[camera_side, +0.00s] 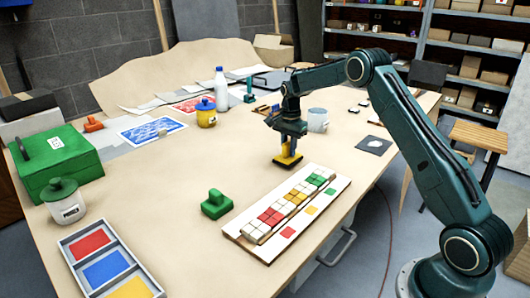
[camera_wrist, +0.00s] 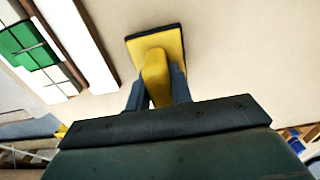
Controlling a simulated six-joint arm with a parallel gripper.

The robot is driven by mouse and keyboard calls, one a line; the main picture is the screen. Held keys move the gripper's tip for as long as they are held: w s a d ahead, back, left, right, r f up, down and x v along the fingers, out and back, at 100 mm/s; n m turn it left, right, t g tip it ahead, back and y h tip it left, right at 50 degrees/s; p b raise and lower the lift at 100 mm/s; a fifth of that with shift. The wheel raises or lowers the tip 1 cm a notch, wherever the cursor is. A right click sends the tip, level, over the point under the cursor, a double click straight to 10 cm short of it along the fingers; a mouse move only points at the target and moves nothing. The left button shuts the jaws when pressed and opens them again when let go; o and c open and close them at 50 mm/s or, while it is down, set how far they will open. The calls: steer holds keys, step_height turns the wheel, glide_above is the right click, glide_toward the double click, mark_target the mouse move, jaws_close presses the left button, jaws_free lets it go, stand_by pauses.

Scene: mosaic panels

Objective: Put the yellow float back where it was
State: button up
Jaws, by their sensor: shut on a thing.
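The yellow float (camera_side: 287,160) has a yellow block handle on a flat yellow plate with a dark underside. My gripper (camera_side: 290,143) is shut on its handle. In the wrist view the yellow float (camera_wrist: 172,48) sits between my two fingers (camera_wrist: 157,92), its plate pointing away from me over the bare table. The float is at or just above the tabletop, behind the mosaic panel; I cannot tell whether it touches.
The mosaic panel (camera_side: 333,204) with white, red, yellow and green tiles lies in front. A green float-like block (camera_side: 216,204) stands to the left. A yellow pot (camera_side: 206,113), white bottle (camera_side: 221,88) and pale mug (camera_side: 317,120) stand behind. The table's middle left is clear.

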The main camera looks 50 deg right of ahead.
mark_target(289, 142)
steer(key=shift+f, duration=0.25)
steer(key=shift+f, duration=0.15)
steer(key=o, duration=0.9)
step_height(289, 142, up, 12)
steer(key=shift+f, duration=0.1)
steer(key=shift+r, duration=0.25)
stand_by(0.6)
